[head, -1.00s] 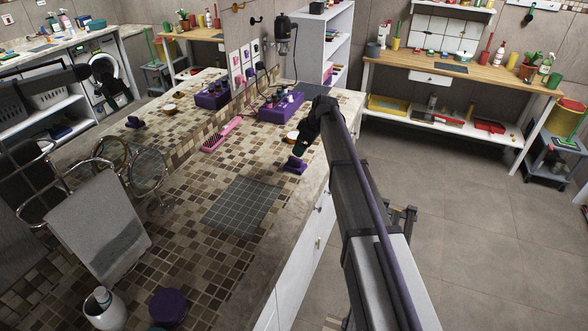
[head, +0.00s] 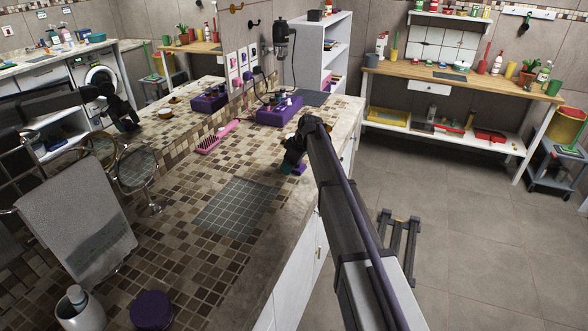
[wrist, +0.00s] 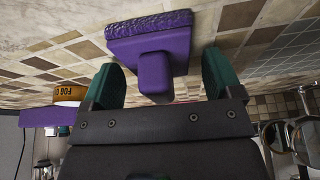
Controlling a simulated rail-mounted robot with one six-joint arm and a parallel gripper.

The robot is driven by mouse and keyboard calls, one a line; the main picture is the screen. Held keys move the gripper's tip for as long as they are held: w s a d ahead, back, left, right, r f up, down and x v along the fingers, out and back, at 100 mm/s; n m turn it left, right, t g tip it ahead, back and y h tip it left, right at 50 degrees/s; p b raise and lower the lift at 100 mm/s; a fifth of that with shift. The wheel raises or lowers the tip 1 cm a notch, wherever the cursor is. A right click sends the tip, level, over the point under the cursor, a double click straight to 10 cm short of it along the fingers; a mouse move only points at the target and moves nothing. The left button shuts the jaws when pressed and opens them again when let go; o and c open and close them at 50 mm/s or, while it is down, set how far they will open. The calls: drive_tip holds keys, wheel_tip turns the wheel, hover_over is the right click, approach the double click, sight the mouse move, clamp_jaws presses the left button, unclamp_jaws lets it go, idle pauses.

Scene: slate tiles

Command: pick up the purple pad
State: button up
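The purple pad (wrist: 148,36) has a flat base with a rough, textured edge and a blocky purple handle; in the wrist view it is at the top centre. In the head view only part of the pad (head: 299,169) shows on the tiled counter, the rest hidden by my gripper. My gripper (wrist: 161,70) is open, its two green fingers on either side of the handle with a gap visible at each side. In the head view my gripper (head: 291,169) is low over the counter's right side.
Behind the pad are a purple box (head: 279,111) and a pink brush (head: 216,138). A grey grid mat (head: 236,207) lies in front. The counter between is clear.

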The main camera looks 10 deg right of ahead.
drive_tip(key=c, duration=0.9)
drive_tip(key=shift+o, duration=0.2)
wheel_tip(320, 180, up, 10)
drive_tip(key=p, duration=1)
drive_tip(key=shift+r, duration=0.2)
drive_tip(key=shift+f, duration=0.2)
drive_tip(key=o, duration=0.3)
drive_tip(key=shift+c, duration=1.1)
